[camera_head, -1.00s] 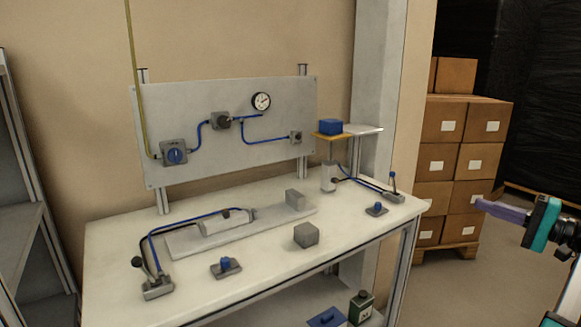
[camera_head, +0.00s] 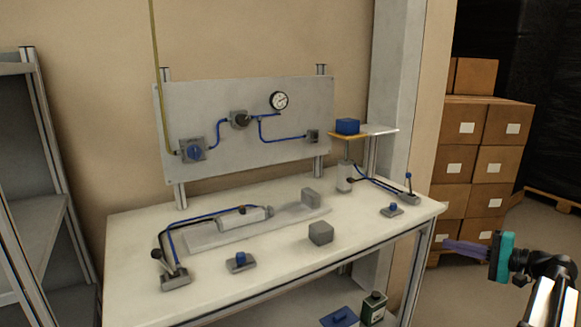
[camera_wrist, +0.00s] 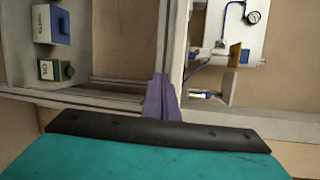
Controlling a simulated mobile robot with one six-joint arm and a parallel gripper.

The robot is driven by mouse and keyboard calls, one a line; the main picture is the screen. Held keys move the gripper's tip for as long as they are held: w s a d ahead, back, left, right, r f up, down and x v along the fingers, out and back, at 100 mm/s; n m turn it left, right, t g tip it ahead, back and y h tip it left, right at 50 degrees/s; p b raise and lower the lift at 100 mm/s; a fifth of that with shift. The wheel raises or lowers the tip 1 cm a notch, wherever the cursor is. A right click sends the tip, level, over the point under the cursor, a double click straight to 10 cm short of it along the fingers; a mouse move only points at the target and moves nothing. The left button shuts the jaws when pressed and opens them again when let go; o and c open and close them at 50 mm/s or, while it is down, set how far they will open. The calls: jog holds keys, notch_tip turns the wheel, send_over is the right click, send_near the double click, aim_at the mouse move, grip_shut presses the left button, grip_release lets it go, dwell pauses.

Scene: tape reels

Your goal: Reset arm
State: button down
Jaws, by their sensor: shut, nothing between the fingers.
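My gripper (camera_head: 466,248) is at the right of the head view, off the right end of the workbench (camera_head: 135,229) and in front of the stacked boxes. Its purple fingers are together with nothing between them. In the wrist view the closed fingers (camera_wrist: 162,98) point away from the camera, beyond the black and teal gripper body. Nothing touches the fingers in either view.
The bench holds a grey block (camera_head: 321,233), lever devices with blue hoses, and a blue block (camera_head: 347,126) on a raised yellow plate. A panel with a gauge (camera_head: 278,100) stands behind. Cardboard boxes (camera_head: 459,166) stand right. A green bottle (camera_head: 373,308) is on the lower shelf.

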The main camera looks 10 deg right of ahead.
jog(key=w+a+f+g, duration=0.2)
jog(key=a+f, duration=0.5)
jog(key=f, duration=0.4)
jog(key=w+a+f+g, duration=0.3)
jog(key=a+f, duration=0.5)
jog(key=f, duration=0.2)
jog(key=s+a+f+n+g+h, duration=0.1)
jog(key=s+a+f+n+g, duration=0.25)
jog(key=a+f, duration=1.05)
jog(key=s+a+f+n+g+h, duration=0.1)
jog(key=s+a+f+g, duration=0.2)
jog(key=s+a+f, duration=0.4)
jog(key=s+a+f+n+g+h, duration=0.25)
jog(key=s+f, duration=0.25)
jog(key=f, duration=0.4)
jog(key=s+a+f+n+g+h, duration=0.25)
jog(key=s+f, duration=0.25)
jog(key=s, duration=0.4)
jog(key=s+a+f+n+g+h, duration=0.1)
jog(key=s+f+n+h, duration=0.3)
jog(key=s, duration=0.5)
notch_tip(320, 180, up, 12)
jog(key=s+m+g+y+p, duration=0.1)
jog(key=p, duration=1.1)
jog(key=shift+a+y, duration=0.3)
jog(key=shift+y, duration=0.1)
